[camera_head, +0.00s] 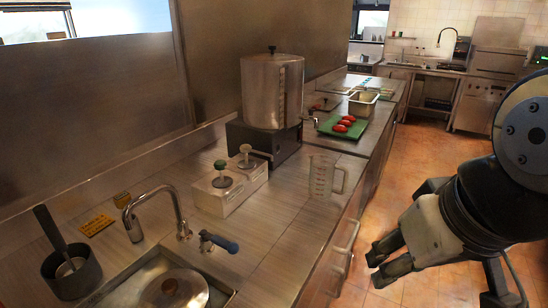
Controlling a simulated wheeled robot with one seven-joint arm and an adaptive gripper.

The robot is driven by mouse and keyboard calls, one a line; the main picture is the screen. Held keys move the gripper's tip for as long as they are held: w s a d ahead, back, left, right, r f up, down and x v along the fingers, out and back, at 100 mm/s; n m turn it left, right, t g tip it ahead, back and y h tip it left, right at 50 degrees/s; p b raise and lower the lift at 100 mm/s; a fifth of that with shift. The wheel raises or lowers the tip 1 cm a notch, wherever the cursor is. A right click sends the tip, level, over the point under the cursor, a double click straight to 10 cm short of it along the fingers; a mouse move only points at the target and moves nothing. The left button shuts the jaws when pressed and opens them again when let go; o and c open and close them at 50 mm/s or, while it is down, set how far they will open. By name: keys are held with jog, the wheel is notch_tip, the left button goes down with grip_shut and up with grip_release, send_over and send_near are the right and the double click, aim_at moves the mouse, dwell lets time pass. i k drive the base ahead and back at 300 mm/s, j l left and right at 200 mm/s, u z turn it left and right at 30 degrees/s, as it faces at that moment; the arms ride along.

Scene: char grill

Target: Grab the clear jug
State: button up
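The clear jug (321,178) stands upright on the metal counter, near its front edge. It is see-through with markings on its side, and its handle points right. My gripper (376,268) is in front of the counter, to the right of the jug and lower in the picture, over the orange tiled floor. Its two dark fingertips are apart with a gap between them. Nothing shows between them, and the gripper does not touch the jug.
A white dispenser box with pump tops (228,187) stands left of the jug. Behind are a large steel pot (272,92) on a black base and a green board (326,127) with red pieces. A sink with a faucet (158,205) is at front left. A counter handle (346,238) sticks out.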

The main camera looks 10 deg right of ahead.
aim_at(323, 167)
jog(key=i+l+z, duration=0.15)
jog(key=i+l, duration=0.5)
jog(key=l, duration=0.15)
jog(key=i+l, duration=0.45)
jog(key=l, duration=0.15)
jog(key=l+z, duration=0.05)
